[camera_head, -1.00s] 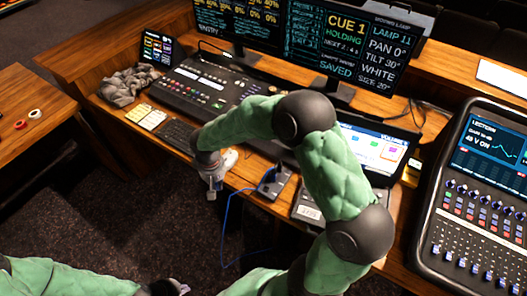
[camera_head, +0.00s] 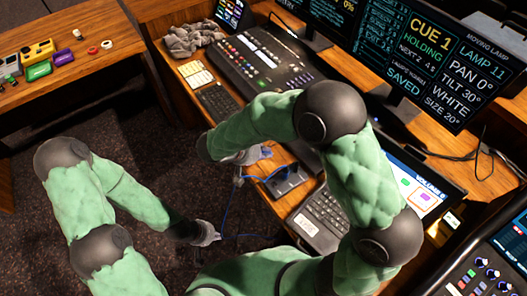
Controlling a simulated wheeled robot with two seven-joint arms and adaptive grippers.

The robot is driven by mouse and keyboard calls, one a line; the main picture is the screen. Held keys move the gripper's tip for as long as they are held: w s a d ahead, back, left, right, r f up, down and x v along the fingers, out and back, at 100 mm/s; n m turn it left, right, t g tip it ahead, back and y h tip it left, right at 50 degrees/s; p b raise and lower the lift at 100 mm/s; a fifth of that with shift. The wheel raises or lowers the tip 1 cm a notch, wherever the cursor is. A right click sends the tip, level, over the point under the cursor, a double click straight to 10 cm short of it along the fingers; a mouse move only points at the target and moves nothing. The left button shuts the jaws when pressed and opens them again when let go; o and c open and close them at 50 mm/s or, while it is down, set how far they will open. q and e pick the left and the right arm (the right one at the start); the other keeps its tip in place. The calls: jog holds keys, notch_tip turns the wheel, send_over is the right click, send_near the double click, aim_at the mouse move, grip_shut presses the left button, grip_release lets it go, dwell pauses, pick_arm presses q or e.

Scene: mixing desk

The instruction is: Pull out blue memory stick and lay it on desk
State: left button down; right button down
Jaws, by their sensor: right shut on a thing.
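My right gripper (camera_head: 238,176) points down at the front edge of the desk (camera_head: 276,204), left of a small dark hub (camera_head: 286,180). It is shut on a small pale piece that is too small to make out. A blue cable (camera_head: 262,178) runs from the hub past this gripper and down off the desk. I cannot clearly pick out the blue memory stick. My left gripper (camera_head: 207,233) is low over the dark floor, close to the hanging cable; its fingers are too small to read.
A keyboard (camera_head: 217,103), a lighting console (camera_head: 262,62) and a grey cloth (camera_head: 192,38) are further back. Monitors (camera_head: 425,60) stand behind. A side table (camera_head: 75,85) at left holds several small items, including a green one (camera_head: 38,70).

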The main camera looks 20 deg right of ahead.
jog(key=shift+w+a+r, duration=0.1)
jog(key=shift+a+r, duration=0.1)
jog(key=shift+a, duration=0.05)
jog(key=shift+f+b, duration=1.5)
jog(key=shift+f, duration=2.05)
jog(key=c, duration=1.3)
grip_release()
jog(key=shift+o, duration=0.2)
jog(key=v, duration=1.2)
jog(key=shift+a+f, duration=0.1)
jog(key=shift+a, duration=0.1)
